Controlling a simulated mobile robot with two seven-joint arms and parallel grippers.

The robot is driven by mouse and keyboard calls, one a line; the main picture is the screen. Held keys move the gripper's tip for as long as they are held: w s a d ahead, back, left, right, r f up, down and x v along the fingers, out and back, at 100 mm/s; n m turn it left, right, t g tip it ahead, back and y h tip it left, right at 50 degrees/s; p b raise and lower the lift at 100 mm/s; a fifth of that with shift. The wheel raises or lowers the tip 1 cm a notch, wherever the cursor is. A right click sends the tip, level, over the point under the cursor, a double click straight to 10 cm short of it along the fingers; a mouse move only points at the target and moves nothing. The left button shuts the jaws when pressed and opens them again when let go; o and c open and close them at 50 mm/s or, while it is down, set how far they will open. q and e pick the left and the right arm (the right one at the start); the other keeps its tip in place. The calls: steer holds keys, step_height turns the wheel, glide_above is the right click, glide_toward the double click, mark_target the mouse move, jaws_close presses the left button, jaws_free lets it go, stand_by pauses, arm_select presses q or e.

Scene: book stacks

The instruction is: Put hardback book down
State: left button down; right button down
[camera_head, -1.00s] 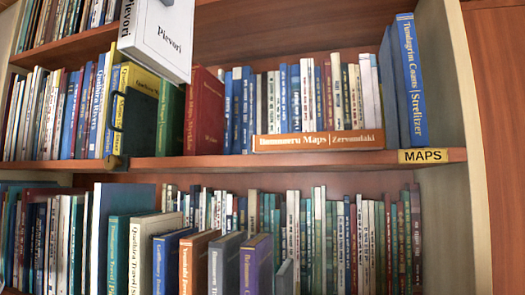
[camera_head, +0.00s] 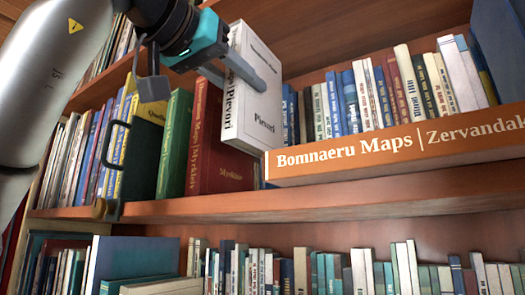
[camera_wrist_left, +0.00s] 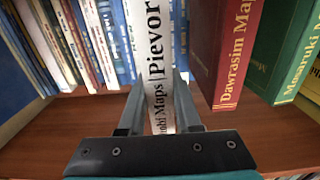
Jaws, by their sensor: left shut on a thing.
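The white hardback book (camera_head: 258,95), with "Plevori" on it, is upright and slightly tilted in front of the upper shelf. My left gripper (camera_head: 258,72) is shut on it, coming in from the upper left. In the left wrist view the white book's spine (camera_wrist_left: 155,60) stands between my two fingers (camera_wrist_left: 158,100). The book is beside the red book (camera_head: 220,135) and overlaps the left end of the row of thin books. Its lower edge appears above the shelf board; I cannot tell whether it touches anything. My right gripper is not in view.
A green book (camera_head: 174,145) stands left of the red one. The orange book (camera_head: 390,150) lies along the shelf front, right of the white book. The shelf board (camera_head: 300,205) has a bare front edge. A black metal bookend (camera_head: 117,165) stands at left. More books fill the lower shelf.

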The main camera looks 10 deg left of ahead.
mark_target(229, 117)
arm_select(q)
steer(key=shift+a+f, duration=0.1)
steer(key=shift+f, duration=1.2)
steer(key=shift+f+b, duration=0.4)
step_height(229, 117, down, 3)
steer(key=shift+b, duration=0.35)
steer(key=shift+f, duration=0.1)
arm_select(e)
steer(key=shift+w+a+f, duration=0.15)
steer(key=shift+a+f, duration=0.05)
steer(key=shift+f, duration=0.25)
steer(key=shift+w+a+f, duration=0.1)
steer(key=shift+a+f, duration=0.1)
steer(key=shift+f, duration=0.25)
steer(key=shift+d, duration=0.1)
